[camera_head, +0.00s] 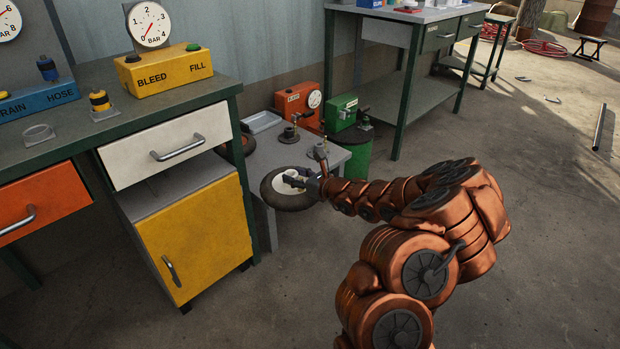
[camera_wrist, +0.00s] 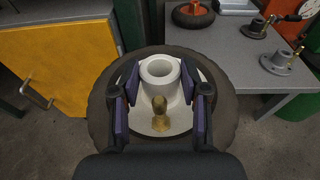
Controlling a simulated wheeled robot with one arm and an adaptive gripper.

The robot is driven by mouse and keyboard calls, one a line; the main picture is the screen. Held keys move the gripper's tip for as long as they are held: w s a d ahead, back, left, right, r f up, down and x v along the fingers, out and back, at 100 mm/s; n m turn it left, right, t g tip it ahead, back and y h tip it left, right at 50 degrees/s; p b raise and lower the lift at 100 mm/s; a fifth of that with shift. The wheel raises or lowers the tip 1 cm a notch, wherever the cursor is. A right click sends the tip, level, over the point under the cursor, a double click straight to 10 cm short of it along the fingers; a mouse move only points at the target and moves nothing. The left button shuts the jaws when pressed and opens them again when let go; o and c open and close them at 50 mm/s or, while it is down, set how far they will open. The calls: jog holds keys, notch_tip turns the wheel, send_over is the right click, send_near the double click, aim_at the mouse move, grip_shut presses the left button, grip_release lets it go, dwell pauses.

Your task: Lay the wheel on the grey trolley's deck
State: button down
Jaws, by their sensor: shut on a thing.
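The wheel (camera_head: 287,202) has a dark tyre and a white middle with a raised round hub. My gripper (camera_head: 296,182) is shut on the white hub. In the wrist view the two fingers of my gripper (camera_wrist: 159,82) stand on either side of the hub, and a brass valve stem stands between them on the wheel (camera_wrist: 102,112). The grey trolley (camera_head: 268,156) is a low grey table. The wheel is at its front left edge, overlapping it in the picture; I cannot tell its height over the deck. In the wrist view the deck (camera_wrist: 228,62) lies beyond the wheel.
Another wheel with an orange hub (camera_wrist: 193,14) lies at the deck's far left. The yellow-door cabinet (camera_head: 198,240) stands close left. A green bin (camera_head: 357,157) stands right.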

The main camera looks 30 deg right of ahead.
jog(key=s+a+r+n+y, duration=0.1)
jog(key=a+r, duration=0.2)
jog(key=a, duration=0.4)
jog(key=s+a+r+y, duration=0.1)
jog(key=s+a+r, duration=0.1)
jog(key=a, duration=0.5)
jog(key=s+a+r+n+g+y, duration=0.1)
jog(key=a+r, duration=0.4)
jog(key=a, duration=0.2)
jog(key=shift+s+a+n, duration=0.3)
